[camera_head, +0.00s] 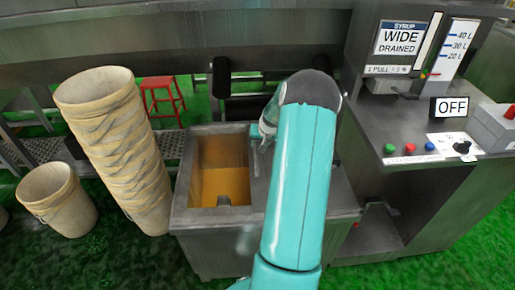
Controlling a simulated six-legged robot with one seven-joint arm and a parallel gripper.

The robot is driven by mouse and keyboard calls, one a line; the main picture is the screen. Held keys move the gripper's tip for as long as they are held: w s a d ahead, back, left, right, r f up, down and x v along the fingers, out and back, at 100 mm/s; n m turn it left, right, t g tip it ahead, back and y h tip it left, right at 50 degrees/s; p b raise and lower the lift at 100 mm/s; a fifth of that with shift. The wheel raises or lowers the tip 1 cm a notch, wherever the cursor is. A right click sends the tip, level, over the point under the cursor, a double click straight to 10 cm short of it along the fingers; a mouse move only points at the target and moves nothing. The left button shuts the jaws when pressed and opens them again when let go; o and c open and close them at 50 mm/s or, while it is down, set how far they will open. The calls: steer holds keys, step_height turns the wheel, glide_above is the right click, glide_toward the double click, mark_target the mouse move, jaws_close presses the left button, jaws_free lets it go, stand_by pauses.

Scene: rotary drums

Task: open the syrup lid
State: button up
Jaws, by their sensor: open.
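A grey metal syrup tank (205,222) stands in the middle. Its left compartment is uncovered and shows amber syrup (224,187) inside. A flat metal top (343,200) covers the tank's right part, and my teal arm hides much of it. I cannot tell whether this top is the lid. My gripper (262,137) is partly hidden behind my arm, above the tank's back edge right of the opening. It is open, and I cannot tell whether it touches the tank.
A tall leaning stack of buckets (112,135) and a single bucket (60,198) stand left. A grey syrup machine (400,130) with an OFF sign (452,107) and coloured buttons stands right. A red stool (162,98) is behind. Green floor shows in front.

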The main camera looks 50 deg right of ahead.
steer(key=v, duration=0.5)
steer(key=shift+s+a+r, duration=0.1)
steer(key=shift+s+r, duration=0.1)
steer(key=shift+r, duration=0.1)
steer(key=w+a+r+n, duration=0.25)
steer(key=a+r, duration=0.65)
steer(key=a, duration=0.6)
steer(key=w+a+r+n, duration=0.2)
steer(key=a+r+n, duration=0.1)
steer(key=a+r, duration=0.9)
steer(key=s+a+r+n+y, duration=0.1)
steer(key=s+a+n, duration=0.1)
steer(key=s+a, duration=0.6)
steer(key=s+a+r+n+t+y, duration=0.1)
steer(key=s+a+r+n, duration=0.1)
steer(key=s+a, duration=0.7)
steer(key=a, duration=0.6)
steer(key=shift+s+a, duration=0.25)
steer(key=shift+a, duration=0.1)
steer(key=shift+r+n, duration=0.15)
steer(key=shift+n, duration=0.1)
